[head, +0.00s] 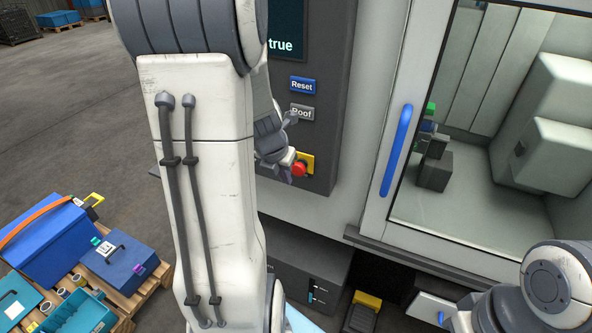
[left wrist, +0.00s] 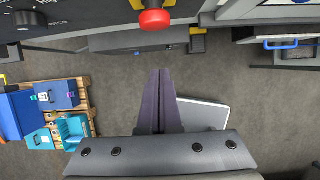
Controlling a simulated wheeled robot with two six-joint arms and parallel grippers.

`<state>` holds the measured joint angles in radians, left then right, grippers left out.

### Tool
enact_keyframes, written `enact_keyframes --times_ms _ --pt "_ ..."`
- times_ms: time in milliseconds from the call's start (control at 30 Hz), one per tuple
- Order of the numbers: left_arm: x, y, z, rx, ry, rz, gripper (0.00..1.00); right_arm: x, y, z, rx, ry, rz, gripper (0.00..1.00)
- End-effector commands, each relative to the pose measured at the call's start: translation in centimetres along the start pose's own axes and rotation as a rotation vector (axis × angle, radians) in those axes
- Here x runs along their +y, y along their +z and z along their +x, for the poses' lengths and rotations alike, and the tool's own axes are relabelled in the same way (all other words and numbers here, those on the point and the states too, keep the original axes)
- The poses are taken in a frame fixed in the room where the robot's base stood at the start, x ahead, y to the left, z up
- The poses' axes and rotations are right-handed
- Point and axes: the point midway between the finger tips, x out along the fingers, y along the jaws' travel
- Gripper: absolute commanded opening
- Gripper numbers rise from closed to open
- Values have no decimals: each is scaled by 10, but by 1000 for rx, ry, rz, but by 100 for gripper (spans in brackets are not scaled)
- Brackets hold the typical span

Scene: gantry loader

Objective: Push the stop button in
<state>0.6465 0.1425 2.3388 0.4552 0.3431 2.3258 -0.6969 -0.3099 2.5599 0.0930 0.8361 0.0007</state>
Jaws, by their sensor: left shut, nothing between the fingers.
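The red stop button (head: 299,168) sits on a yellow plate (head: 309,159) low on the dark control panel. In the left wrist view the red button (left wrist: 154,19) is at the top centre, beyond the fingertips. My left gripper (head: 286,172) is beside the button in the head view, partly hidden by its own arm. In the left wrist view its two fingers (left wrist: 160,74) are together with nothing between them, and a gap shows between their tips and the button. My right gripper is not visible; only part of that arm shows at the lower right.
A blue Reset button (head: 302,85) and a grey button (head: 302,113) are above the stop button. A blue door handle (head: 397,150) stands to the right on the machine door. Blue boxes (head: 120,262) lie on a pallet at lower left.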

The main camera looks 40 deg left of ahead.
Motion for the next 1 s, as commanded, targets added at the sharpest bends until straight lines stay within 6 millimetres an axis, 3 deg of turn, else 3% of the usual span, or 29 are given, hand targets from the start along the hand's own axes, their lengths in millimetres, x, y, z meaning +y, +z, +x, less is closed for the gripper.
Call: enact_keyframes --times_ms 33,100,333,800,1000 --pt "0 -2 15 3 -2 0 0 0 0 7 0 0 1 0" --pt "0 1 24 2 -1 1 0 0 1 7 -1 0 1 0" --pt "0 32 29 -1 1 2 0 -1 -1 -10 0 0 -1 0" --pt "0 38 33 -1 1 1 0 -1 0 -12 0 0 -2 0" --pt "1 48 33 1 -1 0 0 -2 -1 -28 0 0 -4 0"
